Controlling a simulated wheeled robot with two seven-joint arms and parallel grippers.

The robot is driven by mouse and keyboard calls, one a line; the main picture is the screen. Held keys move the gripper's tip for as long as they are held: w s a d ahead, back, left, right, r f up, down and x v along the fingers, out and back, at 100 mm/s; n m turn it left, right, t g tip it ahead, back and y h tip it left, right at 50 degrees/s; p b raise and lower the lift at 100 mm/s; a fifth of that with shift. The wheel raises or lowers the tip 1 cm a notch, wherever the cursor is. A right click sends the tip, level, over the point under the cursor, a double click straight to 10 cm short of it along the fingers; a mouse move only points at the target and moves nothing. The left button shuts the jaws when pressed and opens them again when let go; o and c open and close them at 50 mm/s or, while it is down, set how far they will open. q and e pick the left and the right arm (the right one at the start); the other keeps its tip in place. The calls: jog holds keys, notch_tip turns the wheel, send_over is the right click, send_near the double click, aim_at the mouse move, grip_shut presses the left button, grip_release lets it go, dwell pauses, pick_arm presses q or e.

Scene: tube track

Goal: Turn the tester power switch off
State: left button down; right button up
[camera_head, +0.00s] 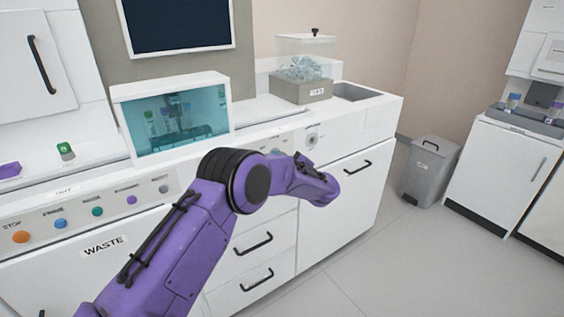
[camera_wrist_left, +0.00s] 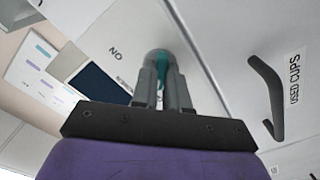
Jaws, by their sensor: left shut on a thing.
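The power switch is a small teal knob (camera_wrist_left: 163,62) on a round grey base, set in a white panel in the left wrist view. A printed ON and a partly hidden word sit to its left, upside down. My left gripper (camera_wrist_left: 161,78) has its two grey fingers closed around the knob, one on each side. In the head view my purple left arm reaches from the lower left to the white counter front, and its wrist hides the fingers and the switch there. My right gripper is in neither view.
Left along the counter front are coloured buttons, including an orange STOP button (camera_head: 21,237). A teal-windowed machine (camera_head: 175,118) and a clear-lidded box (camera_head: 303,72) stand on the counter. A drawer handle (camera_wrist_left: 268,95) labelled USED CUPS lies right of the fingers. A grey bin (camera_head: 431,170) stands on the floor.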

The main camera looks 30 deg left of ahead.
pick_arm(q)
jog(key=shift+f, duration=0.15)
dwell(0.3)
jog(key=c, duration=1.1)
grip_release()
jog(key=shift+c, duration=0.2)
jog(key=v, duration=1)
jog(key=shift+s+d, duration=0.2)
jog(key=shift+d, duration=0.05)
